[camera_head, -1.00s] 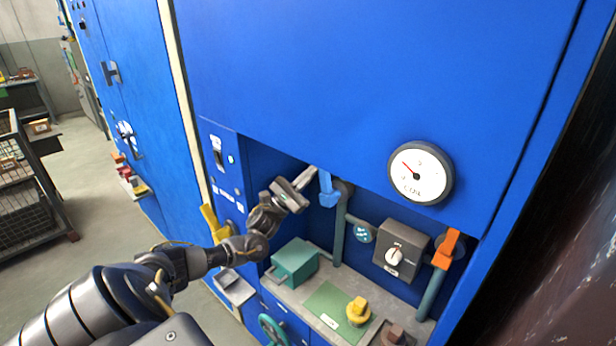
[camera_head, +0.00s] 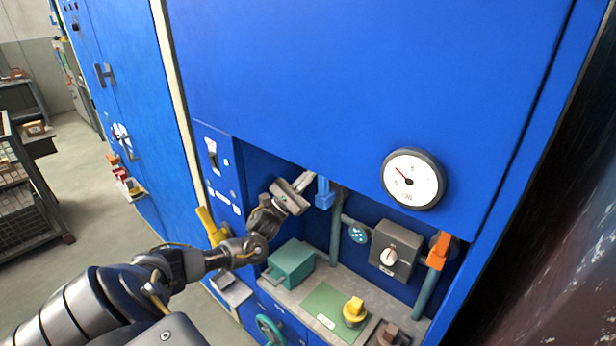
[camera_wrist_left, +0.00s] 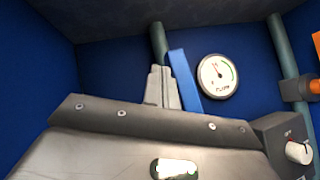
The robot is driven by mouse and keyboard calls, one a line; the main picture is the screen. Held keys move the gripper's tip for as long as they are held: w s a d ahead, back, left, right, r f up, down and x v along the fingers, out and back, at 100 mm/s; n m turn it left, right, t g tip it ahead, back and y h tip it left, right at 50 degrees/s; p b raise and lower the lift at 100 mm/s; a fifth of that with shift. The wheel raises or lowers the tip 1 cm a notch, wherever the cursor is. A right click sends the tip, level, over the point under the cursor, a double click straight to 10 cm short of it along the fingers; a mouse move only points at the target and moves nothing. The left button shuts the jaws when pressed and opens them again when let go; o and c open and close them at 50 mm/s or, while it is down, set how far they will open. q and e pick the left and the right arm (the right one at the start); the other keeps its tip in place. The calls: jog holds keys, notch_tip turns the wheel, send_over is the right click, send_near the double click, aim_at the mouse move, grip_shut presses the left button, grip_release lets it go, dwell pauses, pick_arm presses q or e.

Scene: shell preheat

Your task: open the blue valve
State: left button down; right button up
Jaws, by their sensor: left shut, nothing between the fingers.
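The blue valve's lever (camera_head: 324,192) hangs roughly upright on the pipe at the upper left of the recess. In the left wrist view the blue lever (camera_wrist_left: 185,80) stands just right of my fingertips, tilted slightly. My left gripper (camera_head: 309,178) is shut and empty, its fingers at the left side of the lever. In the wrist view the shut fingers (camera_wrist_left: 161,87) are very close to the lever; I cannot tell whether they touch. The valve's body is mostly hidden behind the lever. My right gripper is not in view.
An orange lever (camera_head: 439,250), a grey switch box (camera_head: 396,254) and a round gauge (camera_head: 413,179) are to the right. A teal box (camera_head: 291,263) and a yellow knob (camera_head: 354,311) sit on the ledge below. A yellow handle (camera_head: 212,226) sticks out at the left.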

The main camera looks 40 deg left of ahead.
pick_arm(q)
jog(key=shift+f, duration=0.1)
jog(key=b+v, duration=0.4)
jog(key=v, duration=0.6)
jog(key=shift+s+f+b, duration=0.2)
jog(key=shift+s+b, duration=0.1)
jog(key=shift+b, duration=0.1)
jog(key=shift+a+y, duration=0.1)
jog(key=shift+y, duration=0.2)
